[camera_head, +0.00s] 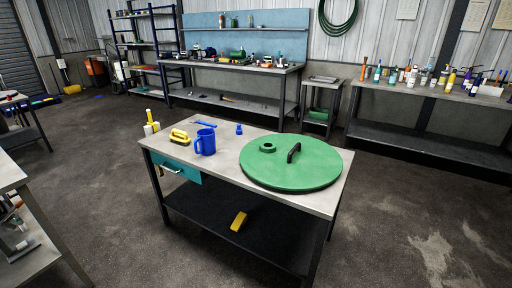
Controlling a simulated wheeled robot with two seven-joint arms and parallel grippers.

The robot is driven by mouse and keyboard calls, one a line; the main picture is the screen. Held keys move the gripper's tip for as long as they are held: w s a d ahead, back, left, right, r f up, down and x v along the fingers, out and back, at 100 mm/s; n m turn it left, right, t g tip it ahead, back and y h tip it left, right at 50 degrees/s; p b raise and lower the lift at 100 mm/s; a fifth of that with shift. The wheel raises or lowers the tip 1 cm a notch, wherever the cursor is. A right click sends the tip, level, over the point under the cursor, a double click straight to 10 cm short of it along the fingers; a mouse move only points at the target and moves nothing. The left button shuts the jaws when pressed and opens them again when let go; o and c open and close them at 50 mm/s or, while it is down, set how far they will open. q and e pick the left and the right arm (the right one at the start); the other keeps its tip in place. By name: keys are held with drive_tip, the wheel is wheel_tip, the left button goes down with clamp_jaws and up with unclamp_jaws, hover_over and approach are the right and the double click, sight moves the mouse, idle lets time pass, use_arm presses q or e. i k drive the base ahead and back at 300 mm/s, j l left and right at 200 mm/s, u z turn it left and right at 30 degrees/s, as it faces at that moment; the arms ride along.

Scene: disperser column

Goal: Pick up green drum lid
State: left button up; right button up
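The green drum lid (310,169) is a large flat disc lying on the right part of the grey worktable (226,177). A dark arched handle (293,152) stands up near its middle. A small green ring-shaped fitting (267,147) sits toward its back left. The lid's right and front edges come close to the table's edges. Neither of my grippers shows in the head view.
A blue jug (205,141), a yellow brush (179,136) and small blue items stand on the table's left half. A yellow block (239,221) lies on its lower shelf. Benches with bottles and tools line the back wall. Open concrete floor surrounds the table.

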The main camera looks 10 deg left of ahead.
sight(286, 162)
drive_tip(key=i+j+u, duration=0.15)
drive_tip(key=i+u, duration=0.3)
drive_tip(key=i+j+u, duration=0.1)
drive_tip(key=i+u, duration=0.2)
drive_tip(key=u, duration=0.15)
drive_tip(key=i+l+u, duration=0.1)
drive_tip(key=i+u, duration=0.4)
drive_tip(key=i+j+z, duration=0.2)
drive_tip(key=i, duration=0.25)
drive_tip(key=i+j+z, duration=0.2)
drive_tip(key=i, duration=0.2)
drive_tip(key=i+j+z, duration=0.2)
drive_tip(key=i, duration=0.25)
